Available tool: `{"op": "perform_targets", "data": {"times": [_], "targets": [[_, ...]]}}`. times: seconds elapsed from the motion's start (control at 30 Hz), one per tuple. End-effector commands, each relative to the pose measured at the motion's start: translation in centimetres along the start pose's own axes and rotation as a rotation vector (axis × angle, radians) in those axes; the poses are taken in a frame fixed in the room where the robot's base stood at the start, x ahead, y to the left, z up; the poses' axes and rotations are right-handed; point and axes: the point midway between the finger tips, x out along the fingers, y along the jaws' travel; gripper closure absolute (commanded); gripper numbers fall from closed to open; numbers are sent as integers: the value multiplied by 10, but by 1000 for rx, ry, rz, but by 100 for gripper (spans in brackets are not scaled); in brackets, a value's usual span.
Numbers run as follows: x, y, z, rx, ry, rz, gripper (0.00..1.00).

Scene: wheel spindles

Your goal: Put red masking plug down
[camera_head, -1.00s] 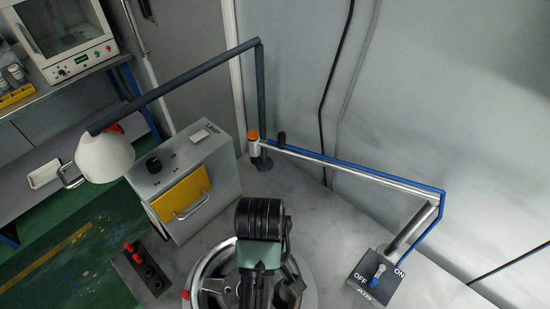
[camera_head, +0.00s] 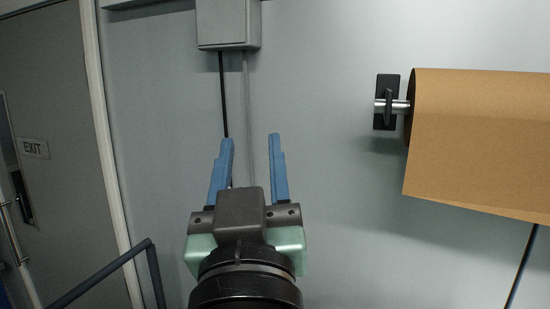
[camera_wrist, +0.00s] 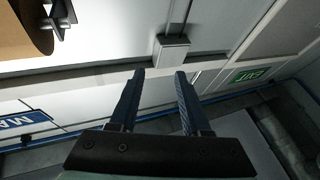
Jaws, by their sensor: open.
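My gripper (camera_head: 250,140) is raised in front of the grey wall, its two blue fingers pointing up and spread apart. It is open, with nothing between the fingers. In the wrist view the fingers (camera_wrist: 157,72) also stand apart and empty, with wall and ceiling behind them. No red masking plug shows in either current view. The bench with the wheel is also out of view.
A brown paper roll (camera_head: 480,140) hangs on a wall bracket (camera_head: 387,102) at the right. A grey box (camera_head: 228,24) with cables is on the wall above my gripper.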

Motion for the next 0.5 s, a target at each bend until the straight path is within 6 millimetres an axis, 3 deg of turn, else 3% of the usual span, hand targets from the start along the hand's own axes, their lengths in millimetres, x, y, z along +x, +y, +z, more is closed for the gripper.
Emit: {"op": "perform_targets", "data": {"times": [0.03,0.1,0.2,0.3,0.5], "targets": [[-7,12,-37,20,114,26,53],[-19,22,-75,44,238,48,53],[-33,31,-108,65,351,62,53],[-40,34,-122,73,400,66,53],[-40,34,-123,74,405,66,53]]}}
